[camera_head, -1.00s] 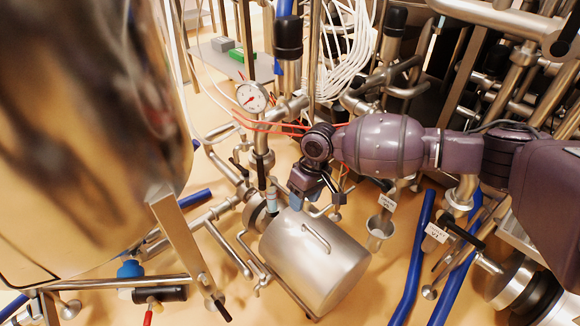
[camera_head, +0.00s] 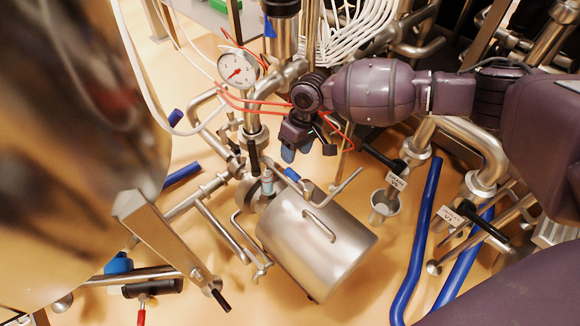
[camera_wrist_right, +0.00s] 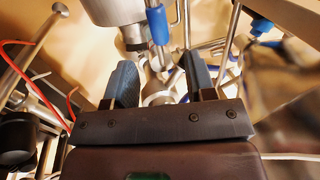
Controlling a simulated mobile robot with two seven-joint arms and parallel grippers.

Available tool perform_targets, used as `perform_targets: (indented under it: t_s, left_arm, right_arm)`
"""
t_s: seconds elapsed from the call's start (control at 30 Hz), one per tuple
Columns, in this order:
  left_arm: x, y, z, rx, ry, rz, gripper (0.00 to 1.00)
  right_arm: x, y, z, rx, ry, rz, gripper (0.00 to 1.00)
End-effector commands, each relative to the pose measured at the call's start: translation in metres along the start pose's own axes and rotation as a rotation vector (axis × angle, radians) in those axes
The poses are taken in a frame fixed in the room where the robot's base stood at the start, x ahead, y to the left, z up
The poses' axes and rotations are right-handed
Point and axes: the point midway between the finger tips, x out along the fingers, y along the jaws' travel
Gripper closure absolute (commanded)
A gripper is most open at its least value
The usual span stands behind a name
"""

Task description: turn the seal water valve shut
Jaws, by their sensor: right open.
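My right gripper (camera_head: 308,152) hangs above and behind the steel motor-like cylinder (camera_head: 318,248) in the head view. In the right wrist view its two blue-grey fingers (camera_wrist_right: 158,78) are apart. A blue-sleeved handle (camera_wrist_right: 157,25) lies just beyond the fingertips there, with a steel fitting (camera_wrist_right: 160,90) between the fingers. A small blue grip (camera_head: 292,174) on thin pipework shows just below the gripper in the head view. It may be the same handle. No readable label marks the seal water valve, so I cannot tell for sure which handle it is. My left gripper is out of view.
A pressure gauge (camera_head: 238,70) and red cables (camera_head: 255,103) are left of the gripper. Black-handled valves with white tags (camera_head: 396,181) stand to the right, near a steel cup (camera_head: 383,207). A large shiny vessel (camera_head: 75,150) fills the left side.

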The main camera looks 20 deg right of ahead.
Motion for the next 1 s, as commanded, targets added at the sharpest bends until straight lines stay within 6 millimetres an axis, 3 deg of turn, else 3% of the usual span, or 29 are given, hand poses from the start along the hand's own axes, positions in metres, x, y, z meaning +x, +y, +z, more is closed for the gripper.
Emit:
perform_targets:
  t_s: [0.03,0.17,0.33,0.83,0.87,1.0]
  left_arm:
    - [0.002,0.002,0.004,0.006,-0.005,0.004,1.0]
    - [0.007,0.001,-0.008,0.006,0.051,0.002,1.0]
    - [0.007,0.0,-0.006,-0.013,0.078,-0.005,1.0]
    - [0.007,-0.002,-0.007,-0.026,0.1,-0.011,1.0]
    - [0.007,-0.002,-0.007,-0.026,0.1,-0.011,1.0]
    - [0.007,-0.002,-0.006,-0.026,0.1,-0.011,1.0]
  right_arm:
    - [0.019,0.001,0.003,0.001,-0.011,-0.004,0.5]
    - [0.041,0.001,0.003,0.001,-0.01,-0.004,0.5]
    - [0.061,0.001,0.002,0.002,-0.008,-0.003,0.5]
    - [0.07,0.0,0.0,0.0,0.0,0.0,0.5]
    - [0.07,0.0,0.0,0.0,0.0,0.0,0.51]
    - [0.07,0.0,0.0,0.0,0.0,0.0,0.73]
